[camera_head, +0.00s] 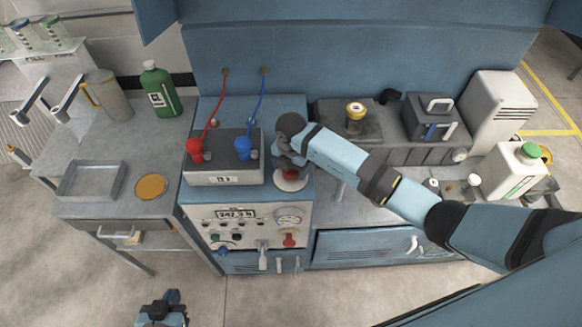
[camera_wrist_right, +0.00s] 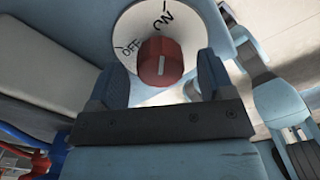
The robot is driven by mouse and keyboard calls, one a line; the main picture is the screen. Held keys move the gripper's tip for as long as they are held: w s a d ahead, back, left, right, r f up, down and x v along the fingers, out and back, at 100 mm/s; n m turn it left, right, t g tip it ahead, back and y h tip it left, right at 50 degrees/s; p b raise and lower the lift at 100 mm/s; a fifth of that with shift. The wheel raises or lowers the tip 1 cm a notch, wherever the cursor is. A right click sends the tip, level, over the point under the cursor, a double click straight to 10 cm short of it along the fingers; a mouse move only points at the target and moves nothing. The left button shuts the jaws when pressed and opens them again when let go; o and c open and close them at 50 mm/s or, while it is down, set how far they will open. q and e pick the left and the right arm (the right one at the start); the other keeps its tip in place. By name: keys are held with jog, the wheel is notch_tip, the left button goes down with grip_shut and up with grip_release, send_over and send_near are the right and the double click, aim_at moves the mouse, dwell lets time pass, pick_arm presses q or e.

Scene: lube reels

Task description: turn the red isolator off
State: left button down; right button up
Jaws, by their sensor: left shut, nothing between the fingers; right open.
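The red isolator (camera_wrist_right: 160,62) is a red knob on a round white dial (camera_wrist_right: 184,20) marked OFF and ON. The white line on the knob points up in the right wrist view, toward ON. In the head view the isolator (camera_head: 290,175) sits on the top right of the blue cabinet, partly hidden by my right gripper (camera_head: 288,162). My right gripper (camera_wrist_right: 162,80) is open, with one finger on each side of the knob and a visible gap to each.
A grey box (camera_head: 222,175) with red and blue hose fittings stands left of the isolator. The cabinet front (camera_head: 240,230) carries gauges, switches and another red knob (camera_head: 289,239). A side table (camera_head: 75,207) holds a tray, jug and green bottle. Clear floor lies in front.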

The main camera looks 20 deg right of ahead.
jog(key=shift+f, duration=0.8)
jog(key=c, duration=0.9)
